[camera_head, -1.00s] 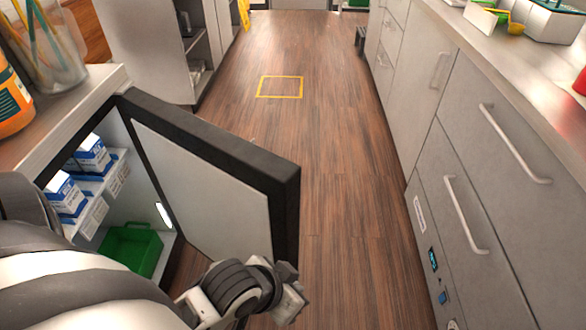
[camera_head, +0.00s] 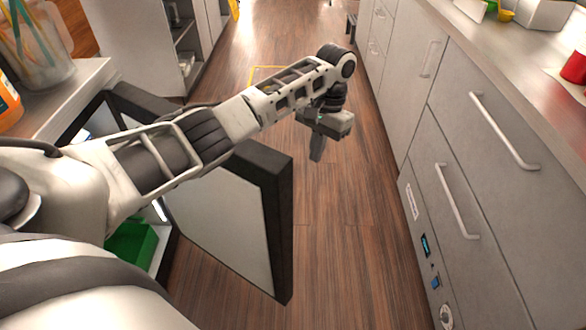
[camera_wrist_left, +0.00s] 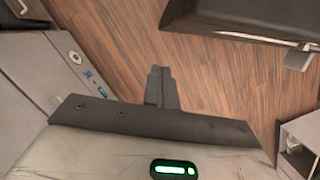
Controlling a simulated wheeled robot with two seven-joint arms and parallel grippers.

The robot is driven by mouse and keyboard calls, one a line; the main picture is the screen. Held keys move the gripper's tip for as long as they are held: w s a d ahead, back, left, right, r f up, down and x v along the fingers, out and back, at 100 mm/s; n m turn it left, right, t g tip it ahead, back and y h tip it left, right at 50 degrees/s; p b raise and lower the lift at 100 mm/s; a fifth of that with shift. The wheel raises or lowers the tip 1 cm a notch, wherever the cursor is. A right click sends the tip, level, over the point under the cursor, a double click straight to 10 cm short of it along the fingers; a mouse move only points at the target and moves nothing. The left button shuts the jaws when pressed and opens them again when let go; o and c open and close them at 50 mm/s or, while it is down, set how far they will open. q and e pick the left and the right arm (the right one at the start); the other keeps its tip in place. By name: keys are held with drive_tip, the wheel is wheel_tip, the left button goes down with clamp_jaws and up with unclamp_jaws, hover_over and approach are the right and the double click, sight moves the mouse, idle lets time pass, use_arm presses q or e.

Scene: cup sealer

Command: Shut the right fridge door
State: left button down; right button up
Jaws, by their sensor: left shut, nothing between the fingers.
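The fridge door (camera_head: 225,215) stands open at the lower left of the head view, with a pale inner panel and a thick dark frame. The open fridge behind it holds a green bin (camera_head: 130,243). My left arm reaches across above the door. My left gripper (camera_head: 317,152) is past the door's free edge, over the floor, shut and empty, with its fingers pointing down. In the left wrist view its closed fingers (camera_wrist_left: 160,75) show, apart from a dark slab at upper right, which looks like the door (camera_wrist_left: 235,15). My right gripper is out of view.
Grey drawers (camera_head: 480,160) with bar handles line the right side under a counter. A worktop (camera_head: 85,90) with a jar and an orange bottle (camera_head: 8,105) is at left. The wooden floor (camera_head: 335,230) between is clear.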

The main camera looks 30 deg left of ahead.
sight(293, 170)
use_arm(q)
drive_tip(key=w+a+r+n, duration=0.1)
drive_tip(key=w+a+r, duration=0.15)
drive_tip(key=r, duration=0.25)
drive_tip(key=shift+s+a+f+p, duration=0.15)
drive_tip(key=shift+s+f+p, duration=0.3)
drive_tip(key=shift+s+f, duration=0.95)
drive_tip(key=shift+s+a+f+p, duration=0.15)
drive_tip(key=shift+s+f+p, duration=0.25)
drive_tip(key=shift+s+f, duration=0.95)
drive_tip(key=shift+s+a+f+p, duration=0.15)
drive_tip(key=shift+s+f+p, duration=0.45)
drive_tip(key=shift+f, duration=1.45)
drive_tip(key=shift+s, duration=0.1)
